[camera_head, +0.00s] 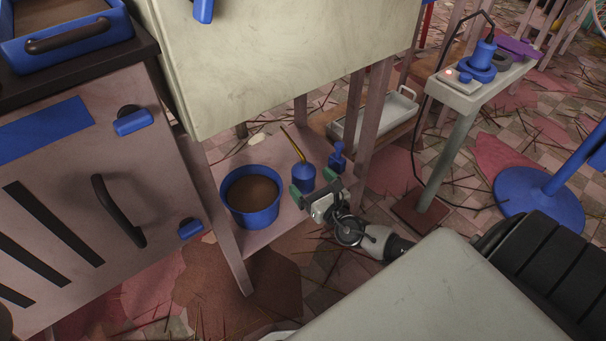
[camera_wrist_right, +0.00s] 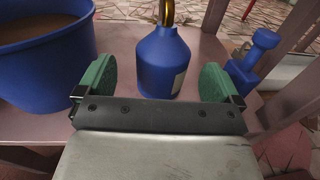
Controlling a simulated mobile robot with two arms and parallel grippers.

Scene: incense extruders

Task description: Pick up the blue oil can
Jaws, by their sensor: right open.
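The blue oil can (camera_head: 304,178) has a thin brass spout and stands upright on the low pink shelf. In the right wrist view the oil can (camera_wrist_right: 160,62) stands just beyond and between the green fingertips, with the top of its spout cut off by the frame edge. My right gripper (camera_head: 313,195) is open at the front of the shelf, its pads spread to either side of the can. The right gripper also shows in the wrist view (camera_wrist_right: 158,85), with nothing held between its pads. My left gripper is not in view.
A blue bucket (camera_head: 226,204) of brown material stands left of the can. A small blue tool (camera_head: 338,158) stands close on the right. Pink table legs (camera_head: 230,255) frame the shelf, and a pale tabletop box (camera_head: 280,60) overhangs it.

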